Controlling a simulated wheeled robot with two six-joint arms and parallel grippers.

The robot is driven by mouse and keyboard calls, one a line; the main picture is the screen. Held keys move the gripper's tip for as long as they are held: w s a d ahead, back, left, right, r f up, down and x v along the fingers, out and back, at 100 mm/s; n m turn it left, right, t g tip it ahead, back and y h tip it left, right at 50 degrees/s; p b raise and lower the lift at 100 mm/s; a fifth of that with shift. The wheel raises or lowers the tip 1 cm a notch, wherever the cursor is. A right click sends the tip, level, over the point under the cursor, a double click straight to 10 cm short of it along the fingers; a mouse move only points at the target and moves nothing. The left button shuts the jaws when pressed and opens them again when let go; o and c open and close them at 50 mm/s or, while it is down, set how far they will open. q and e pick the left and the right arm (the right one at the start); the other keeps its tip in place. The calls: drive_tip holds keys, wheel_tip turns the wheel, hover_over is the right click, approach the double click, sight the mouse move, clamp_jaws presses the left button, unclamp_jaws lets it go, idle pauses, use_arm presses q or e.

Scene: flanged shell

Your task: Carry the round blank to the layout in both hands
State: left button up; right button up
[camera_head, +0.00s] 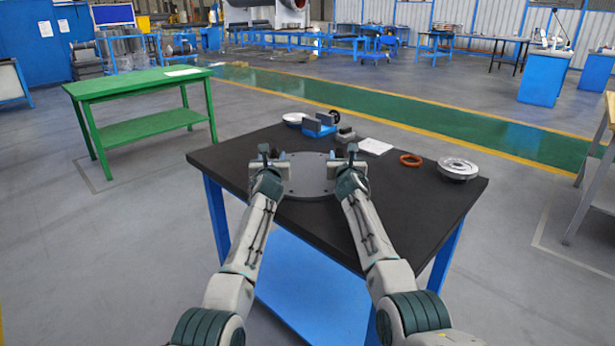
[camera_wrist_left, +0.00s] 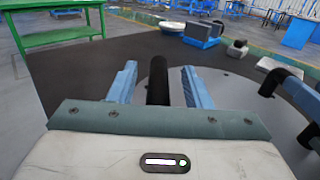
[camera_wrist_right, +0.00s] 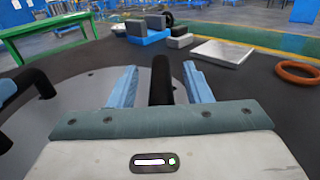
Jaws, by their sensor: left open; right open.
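The round blank (camera_head: 308,176) is a flat grey disc lying on the black-topped table, with an upright black handle at each side. My left gripper (camera_head: 267,160) is at its left side. In the left wrist view its open blue fingers stand either side of one black handle (camera_wrist_left: 158,82). My right gripper (camera_head: 347,160) is at the right side. In the right wrist view its open fingers stand either side of the other handle (camera_wrist_right: 162,80). Whether any finger touches a handle I cannot tell. I cannot pick out a marked layout on the tabletop.
The black table (camera_head: 420,205) also holds a blue-and-grey block fixture (camera_head: 319,127), a white disc (camera_head: 293,118), a pale flat plate (camera_head: 375,146), an orange ring (camera_head: 411,160) and a metal flange (camera_head: 458,168). A green table (camera_head: 140,83) stands apart at left, mostly clear, with a paper on top.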

use_arm(q)
drive_tip(key=s, duration=1)
drive_tip(key=shift+d, duration=0.15)
use_arm(e)
wheel_tip(320, 180, up, 10)
drive_tip(key=shift+f, duration=0.1)
idle(0.3)
